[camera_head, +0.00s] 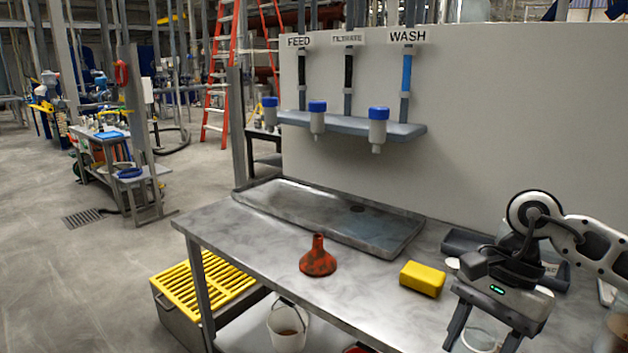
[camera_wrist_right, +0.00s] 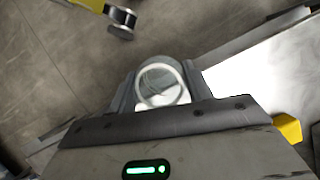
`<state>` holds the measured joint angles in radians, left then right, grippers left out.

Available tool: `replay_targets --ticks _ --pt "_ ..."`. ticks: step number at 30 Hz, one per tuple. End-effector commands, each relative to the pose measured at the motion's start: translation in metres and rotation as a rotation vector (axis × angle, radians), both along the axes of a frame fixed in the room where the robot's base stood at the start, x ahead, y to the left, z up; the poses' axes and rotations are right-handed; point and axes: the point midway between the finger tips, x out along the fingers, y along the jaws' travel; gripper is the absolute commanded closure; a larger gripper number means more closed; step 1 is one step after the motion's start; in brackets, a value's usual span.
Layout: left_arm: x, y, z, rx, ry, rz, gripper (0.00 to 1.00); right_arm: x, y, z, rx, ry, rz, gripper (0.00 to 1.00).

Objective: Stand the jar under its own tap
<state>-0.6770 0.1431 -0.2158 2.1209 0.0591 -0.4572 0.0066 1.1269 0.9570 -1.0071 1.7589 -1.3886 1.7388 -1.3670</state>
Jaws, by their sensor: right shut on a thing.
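A clear jar (camera_wrist_right: 162,84) sits between the two fingers of my right gripper (camera_wrist_right: 160,78), which is shut on it. In the head view the jar (camera_head: 481,338) shows low in the right gripper (camera_head: 482,341), at the near right of the bench and cut by the bottom edge. I cannot read any label on it. Three blue-topped taps hang at the wall shelf under signs: FEED (camera_head: 270,112), a middle one with a blurred sign (camera_head: 317,118), and WASH (camera_head: 378,126). The gripper is well to the right of and nearer than the taps. My left gripper is not in view.
A shallow metal tray (camera_head: 395,247) lies below the taps and looks empty. A red-brown funnel (camera_head: 318,260) and a yellow sponge-like block (camera_head: 422,279) stand on the bench (camera_head: 235,233) between tray and gripper. A dark tray (camera_head: 463,239) lies behind my right gripper.

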Motion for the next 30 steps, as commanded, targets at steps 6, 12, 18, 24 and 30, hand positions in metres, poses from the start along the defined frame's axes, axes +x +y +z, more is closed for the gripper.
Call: replay_targets --ticks 6,12,18,24,30 --pt "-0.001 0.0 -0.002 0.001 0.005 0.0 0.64 -0.008 0.03 -0.028 -0.003 -0.002 0.61 0.72" --pt "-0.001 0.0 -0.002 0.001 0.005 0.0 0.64 -0.014 0.037 -0.042 -0.003 -0.001 0.918 0.72" --pt "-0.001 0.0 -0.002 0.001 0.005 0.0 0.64 -0.014 0.038 -0.044 -0.003 -0.004 0.994 0.72" --pt "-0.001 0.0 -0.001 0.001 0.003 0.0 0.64 -0.015 0.039 -0.045 0.002 -0.003 0.991 0.72" --pt "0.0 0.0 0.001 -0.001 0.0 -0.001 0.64 -0.015 0.038 -0.045 0.0 -0.005 0.99 0.72"
